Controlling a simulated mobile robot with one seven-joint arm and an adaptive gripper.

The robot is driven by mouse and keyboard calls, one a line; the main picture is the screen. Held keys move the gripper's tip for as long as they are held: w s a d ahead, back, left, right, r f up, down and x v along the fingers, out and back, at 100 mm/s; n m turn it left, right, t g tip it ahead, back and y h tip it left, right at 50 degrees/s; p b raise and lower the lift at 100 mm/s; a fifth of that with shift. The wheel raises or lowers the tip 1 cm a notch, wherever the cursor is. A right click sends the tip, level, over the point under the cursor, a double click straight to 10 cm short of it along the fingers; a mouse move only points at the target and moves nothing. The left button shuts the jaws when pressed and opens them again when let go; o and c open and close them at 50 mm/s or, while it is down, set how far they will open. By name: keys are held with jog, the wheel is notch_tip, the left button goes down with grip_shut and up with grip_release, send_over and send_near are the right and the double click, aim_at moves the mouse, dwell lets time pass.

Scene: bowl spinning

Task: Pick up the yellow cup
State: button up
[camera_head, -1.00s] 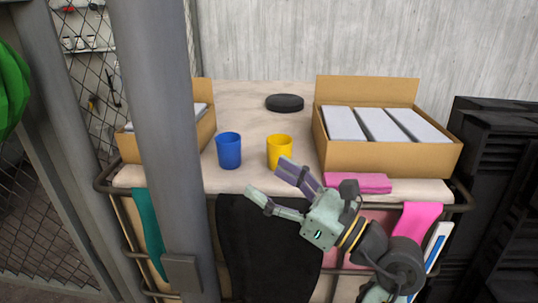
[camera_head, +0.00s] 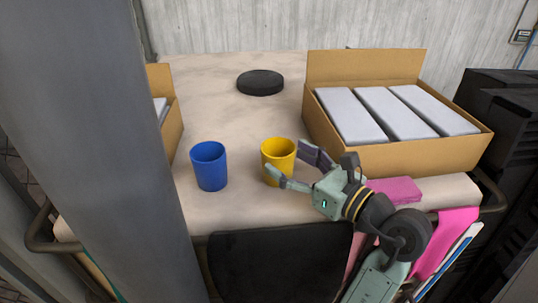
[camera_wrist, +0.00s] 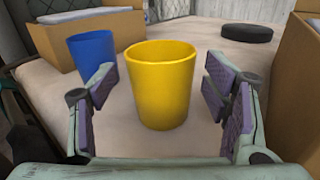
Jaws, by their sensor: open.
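The yellow cup (camera_head: 278,158) stands upright on the table, right of the blue cup (camera_head: 209,166). In the wrist view the yellow cup (camera_wrist: 161,86) is centred, upright and empty-looking, just ahead of and between my open fingers. My gripper (camera_head: 297,164) is open at the cup's right side in the head view, with one finger in front of the cup's lower part and the other at its far right. In the wrist view my gripper (camera_wrist: 163,105) shows a gap between each finger pad and the cup. I see no finger touching the cup.
A cardboard box (camera_head: 400,157) with several white packages stands on the right. A black round disc (camera_head: 260,82) lies at the back of the table (camera_head: 205,90). A pink folded cloth (camera_head: 397,190) lies at the front right. A grey post (camera_head: 95,140) blocks the left.

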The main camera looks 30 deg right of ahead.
aim_at(267, 146)
jog(key=shift+x, duration=0.85)
jog(key=p+x, duration=0.2)
jog(key=x, duration=0.3)
jog(key=shift+w, duration=0.1)
jog(key=shift+c, duration=0.3)
jog(key=c, duration=1)
